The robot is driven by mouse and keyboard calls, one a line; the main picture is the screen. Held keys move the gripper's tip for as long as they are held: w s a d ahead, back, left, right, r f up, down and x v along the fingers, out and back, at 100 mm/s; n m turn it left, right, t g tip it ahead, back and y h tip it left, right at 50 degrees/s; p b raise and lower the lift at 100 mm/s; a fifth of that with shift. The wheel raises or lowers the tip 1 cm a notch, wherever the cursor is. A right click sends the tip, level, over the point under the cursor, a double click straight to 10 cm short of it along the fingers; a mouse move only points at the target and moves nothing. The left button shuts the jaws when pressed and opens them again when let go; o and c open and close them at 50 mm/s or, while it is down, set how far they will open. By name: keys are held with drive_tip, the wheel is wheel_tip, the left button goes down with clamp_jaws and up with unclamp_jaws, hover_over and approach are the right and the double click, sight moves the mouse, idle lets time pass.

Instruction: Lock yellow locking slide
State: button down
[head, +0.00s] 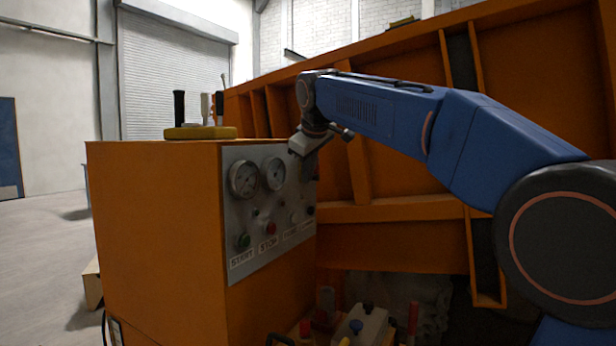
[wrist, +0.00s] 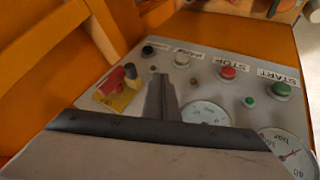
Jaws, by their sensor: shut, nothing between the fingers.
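In the wrist view, a small yellow piece (wrist: 132,77) sits beside a red handle (wrist: 112,82) on a yellow plate (wrist: 120,101) on the grey control panel. The yellow piece appears to be the locking slide; its exact position is too small to tell. My gripper (wrist: 161,92) is shut and empty, with its fingers just right of the yellow piece in the wrist view. I cannot tell whether they touch it. In the head view my gripper (head: 306,165) is at the panel's upper right, and the yellow parts are hidden behind it.
The grey panel (head: 240,215) carries gauges (head: 244,179), a green START button (wrist: 282,90) and a red STOP button (wrist: 228,72), with PAUSE and black buttons further along. The orange cabinet (head: 155,235) bears it. A large orange frame (head: 400,240) stands behind my arm.

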drive_tip(key=v, duration=0.8)
drive_tip(key=shift+s+d+r, duration=0.1)
drive_tip(key=shift+s, duration=0.05)
drive_tip(key=s+d+f+m+g, duration=0.2)
drive_tip(key=s+d+f+m, duration=0.2)
drive_tip(key=s+d+f, duration=1.2)
drive_tip(key=s+d+f+m, duration=0.3)
drive_tip(key=s+f, duration=0.8)
drive_tip(key=f, duration=0.3)
drive_tip(key=s+d+f+m+g, duration=0.1)
drive_tip(key=s+d+f+m, duration=0.1)
drive_tip(key=s+f, duration=1)
wheel_tip(320, 180, down, 3)
drive_tip(key=shift+d+r+m+h, duration=0.1)
drive_tip(key=shift+d+m+h, duration=0.2)
drive_tip(key=shift+d+m, duration=0.15)
